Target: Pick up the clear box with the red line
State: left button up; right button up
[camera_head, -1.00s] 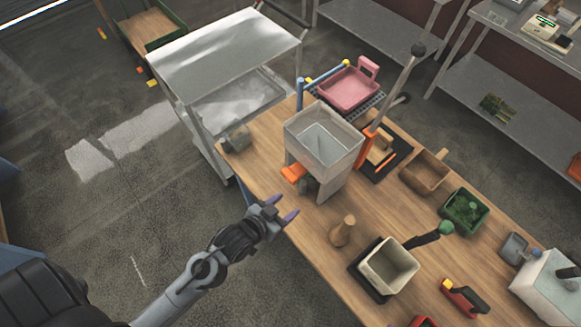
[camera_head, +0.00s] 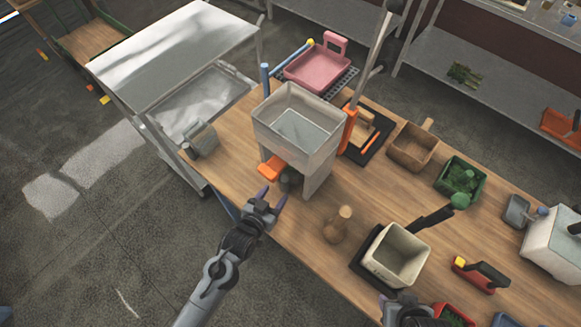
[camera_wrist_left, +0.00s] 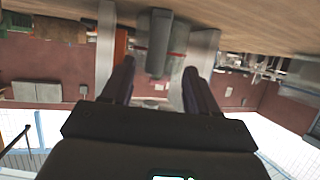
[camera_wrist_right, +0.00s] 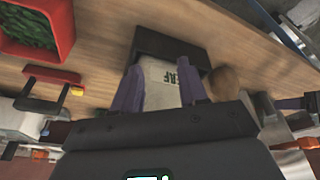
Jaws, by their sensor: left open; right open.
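A small greyish see-through box (camera_head: 202,137) stands at the table's far left corner in the head view. I cannot make out a red line on it there. My left gripper (camera_head: 271,198) is open and empty at the table's front edge, to the right of and nearer than that box. In the left wrist view, a dark grey upright piece (camera_wrist_left: 159,42) shows beyond the open fingers, between two pale legs. A thin red line (camera_wrist_left: 176,55) shows behind it; I cannot tell what bears it. My right gripper (camera_head: 405,299) is open, over the front edge near a cream container (camera_head: 397,256).
The grey filler hopper (camera_head: 298,130) stands on legs on the wooden table (camera_head: 325,283), with an orange part (camera_head: 270,168) below. A wooden, bottle-shaped piece (camera_head: 337,225) stands to its right. A metal cart (camera_head: 180,55) adjoins the table's left end.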

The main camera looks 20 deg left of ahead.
aim_at(283, 186)
pick_arm(q)
jog(key=shift+x, duration=2.7)
jog(key=shift+d, duration=0.15)
jog(key=shift+s, duration=0.1)
grip_shut()
